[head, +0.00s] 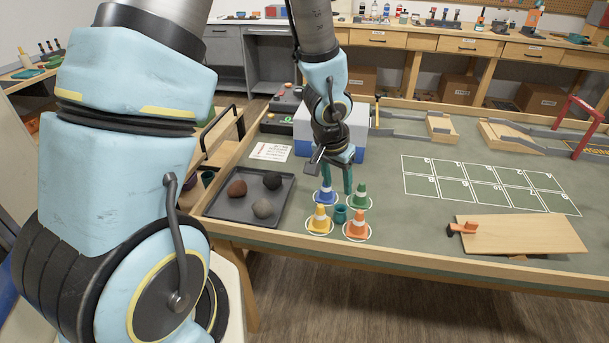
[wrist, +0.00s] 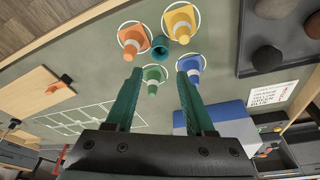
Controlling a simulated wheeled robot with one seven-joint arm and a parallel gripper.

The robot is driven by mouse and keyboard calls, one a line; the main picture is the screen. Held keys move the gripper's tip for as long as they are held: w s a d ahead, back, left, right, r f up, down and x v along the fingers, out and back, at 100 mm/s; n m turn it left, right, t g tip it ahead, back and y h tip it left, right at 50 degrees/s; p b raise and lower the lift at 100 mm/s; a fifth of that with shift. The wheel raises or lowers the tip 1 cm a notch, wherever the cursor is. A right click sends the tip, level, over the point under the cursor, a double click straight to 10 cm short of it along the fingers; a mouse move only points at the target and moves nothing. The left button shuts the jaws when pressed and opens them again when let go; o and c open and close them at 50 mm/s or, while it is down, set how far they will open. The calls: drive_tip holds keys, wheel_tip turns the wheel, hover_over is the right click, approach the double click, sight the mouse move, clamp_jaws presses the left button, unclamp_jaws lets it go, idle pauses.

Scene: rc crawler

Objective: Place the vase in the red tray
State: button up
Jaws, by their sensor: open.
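A small teal vase-like cup (head: 341,213) stands upright on the table amid blue, green, yellow and orange cones. It also shows in the wrist view (wrist: 160,46), just beyond my fingertips. My gripper (head: 338,188) points down above the cones, open and empty. In the wrist view its two green fingers (wrist: 159,77) are spread apart, with the cup lying ahead of the gap between them. I cannot make out a red tray in either view. The only clear tray is dark grey (head: 225,208), left of the cones, with several stones in it.
The blue cone (head: 325,194) and green cone (head: 361,198) stand close to my fingers. The yellow cone (head: 320,220) and orange cone (head: 357,226) are nearer the table's front edge. A blue-and-white box (head: 302,130) is behind. A wooden board (head: 520,234) lies right.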

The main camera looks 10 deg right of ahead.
drive_tip(key=w+a+r+n+y, duration=0.1)
drive_tip(key=a+r+n, duration=0.2)
drive_tip(key=a, duration=0.7)
drive_tip(key=w+a+r+n+y, duration=0.1)
drive_tip(key=a+r, duration=0.4)
drive_tip(key=a, duration=0.6)
drive_tip(key=shift+w+r+n, duration=0.35)
drive_tip(key=shift+w+n, duration=0.25)
drive_tip(key=shift+n, duration=0.6)
drive_tip(key=shift+o, duration=0.3)
drive_tip(key=s+a+r+n, duration=0.2)
drive_tip(key=s+a, duration=0.1)
drive_tip(key=a, duration=0.3)
drive_tip(key=shift+s+r, duration=0.35)
drive_tip(key=shift+s, duration=0.05)
drive_tip(key=m+h+b, duration=0.2)
drive_tip(key=m+b, duration=0.1)
drive_tip(key=m, duration=0.5)
approach(341, 208)
drive_tip(key=shift+s+x, duration=0.2)
drive_tip(key=shift+x, duration=2)
drive_tip(key=shift+s+x, duration=0.15)
drive_tip(key=shift+x, duration=2.1)
drive_tip(key=shift+a+f, duration=0.1)
drive_tip(key=shift+a, duration=0.05)
clamp_jaws()
